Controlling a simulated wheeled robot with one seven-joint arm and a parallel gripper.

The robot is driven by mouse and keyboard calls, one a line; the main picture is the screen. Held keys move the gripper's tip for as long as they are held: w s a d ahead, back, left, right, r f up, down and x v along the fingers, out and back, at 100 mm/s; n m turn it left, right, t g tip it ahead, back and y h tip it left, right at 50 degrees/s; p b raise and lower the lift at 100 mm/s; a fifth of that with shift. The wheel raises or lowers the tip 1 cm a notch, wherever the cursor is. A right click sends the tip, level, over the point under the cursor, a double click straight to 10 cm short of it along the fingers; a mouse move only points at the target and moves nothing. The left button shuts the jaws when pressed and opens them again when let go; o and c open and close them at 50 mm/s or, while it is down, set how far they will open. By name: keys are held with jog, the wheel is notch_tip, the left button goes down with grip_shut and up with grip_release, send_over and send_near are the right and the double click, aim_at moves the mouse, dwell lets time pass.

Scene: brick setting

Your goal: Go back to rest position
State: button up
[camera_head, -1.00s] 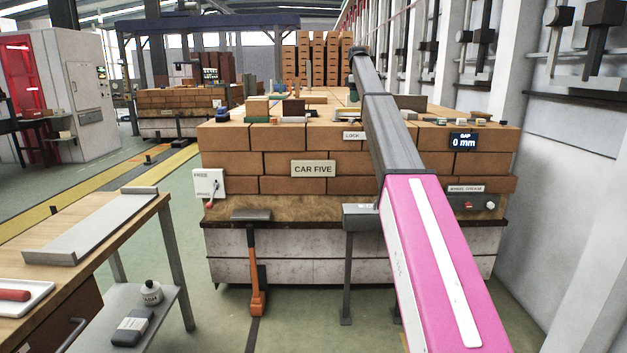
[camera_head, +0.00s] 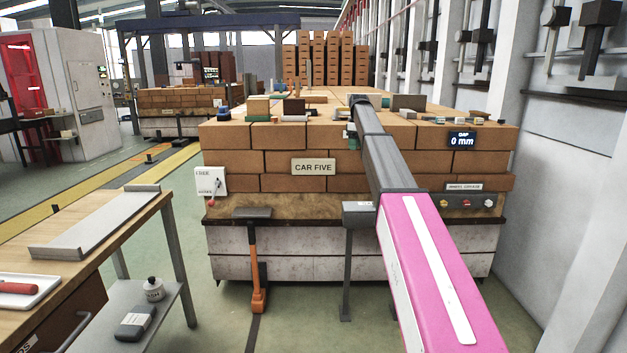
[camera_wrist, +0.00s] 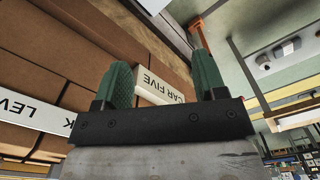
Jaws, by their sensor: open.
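My gripper (camera_wrist: 160,68) shows in the wrist view with two green ribbed fingers set apart and nothing between them. Past the fingers is the brick stack (camera_wrist: 90,45) with its "CAR FIVE" plate (camera_wrist: 160,82). In the head view my grey and pink arm reaches forward to the front of the brick-laden car (camera_head: 285,163). Only a small green bit of the gripper (camera_head: 352,141) shows beside the arm there, close to the brick face; the rest is hidden.
A wooden bench (camera_head: 140,215) with a metal tray (camera_head: 95,222) stands at left. A gap display (camera_head: 461,141) and coloured knobs (camera_head: 465,203) sit at right. White wall panels (camera_head: 570,190) bound the right side. Floor is open in front.

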jog(key=s+f+m, duration=0.8)
jog(key=s+f, duration=2.6)
jog(key=f, duration=0.2)
jog(key=s+f+m, duration=0.1)
jog(key=s+f, duration=0.2)
jog(key=s, duration=0.5)
jog(key=s+f+m, duration=0.2)
jog(key=s+f, duration=0.2)
jog(key=s, duration=0.4)
jog(key=shift+s+d, duration=0.15)
jog(key=shift+s, duration=0.05)
